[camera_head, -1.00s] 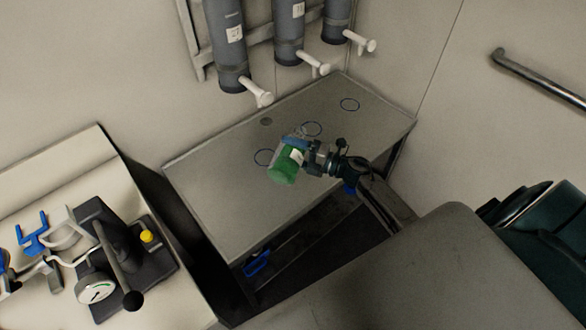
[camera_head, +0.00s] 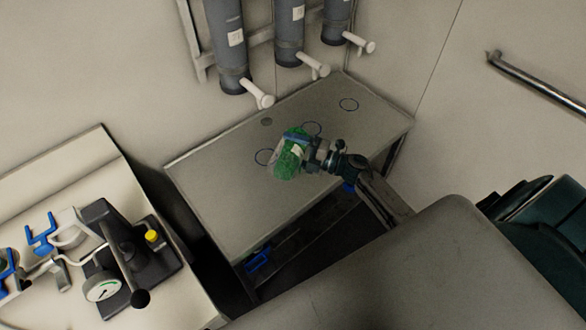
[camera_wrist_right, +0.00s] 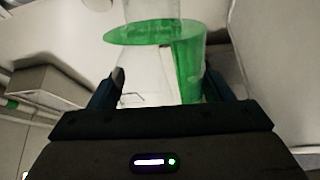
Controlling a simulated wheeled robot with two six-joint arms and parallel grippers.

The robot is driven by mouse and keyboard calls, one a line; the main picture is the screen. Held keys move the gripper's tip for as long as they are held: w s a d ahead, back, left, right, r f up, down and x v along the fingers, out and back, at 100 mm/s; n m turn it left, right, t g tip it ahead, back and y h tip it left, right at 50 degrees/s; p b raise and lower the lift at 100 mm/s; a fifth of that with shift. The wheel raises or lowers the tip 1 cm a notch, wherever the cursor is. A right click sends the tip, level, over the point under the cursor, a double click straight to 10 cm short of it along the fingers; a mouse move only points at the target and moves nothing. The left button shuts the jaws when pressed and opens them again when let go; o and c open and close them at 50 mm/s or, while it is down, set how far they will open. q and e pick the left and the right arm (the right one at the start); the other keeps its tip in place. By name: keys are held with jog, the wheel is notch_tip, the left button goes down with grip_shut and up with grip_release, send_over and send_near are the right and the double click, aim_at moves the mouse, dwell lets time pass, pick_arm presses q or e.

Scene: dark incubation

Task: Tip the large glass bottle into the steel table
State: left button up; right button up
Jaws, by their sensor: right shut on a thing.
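The large glass bottle (camera_head: 287,162) holds green liquid and has a white label. In the head view it is tilted above the steel table (camera_head: 225,200). My right gripper (camera_head: 305,153) is shut on the bottle, and its arm reaches in from the lower right. In the right wrist view the clear bottle (camera_wrist_right: 150,70) stands between the two fingers (camera_wrist_right: 165,90), with green liquid inside. The tabletop has blue rings and a small dark round spot (camera_head: 266,121). I cannot tell whether any liquid has left the bottle. My left gripper is not clearly in view.
Several grey cylinders with white spouts (camera_head: 262,100) hang on the wall behind the table. A counter at the left carries a black press with a gauge (camera_head: 103,287) and blue-handled pieces. A metal rail (camera_head: 540,85) runs along the right wall.

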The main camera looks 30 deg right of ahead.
jog(key=shift+r, duration=0.1)
jog(key=shift+w+d+r+m+p, duration=0.1)
jog(key=shift+r+m+p, duration=0.25)
jog(key=shift+m+p, duration=0.25)
jog(key=shift+w+d+r+m+p, duration=0.1)
jog(key=shift+r+m+p, duration=0.25)
jog(key=shift+p, duration=0.35)
jog(key=shift+f, duration=0.1)
jog(key=shift+w+r+m+p, duration=0.1)
jog(key=shift+r+m+p, duration=0.35)
jog(key=shift+p, duration=0.3)
jog(key=shift+w+d+r+m, duration=0.1)
jog(key=shift+d+m, duration=0.1)
jog(key=shift+m, duration=0.3)
jog(key=shift+w+d+r+m+h, duration=0.1)
jog(key=shift+r+m+h, duration=0.1)
jog(key=shift+m+h, duration=0.1)
dwell(0.9)
jog(key=shift+w+d+r+m, duration=0.15)
jog(key=shift+d+r+m, duration=0.1)
jog(key=shift+m, duration=0.35)
jog(key=shift+a, duration=0.1)
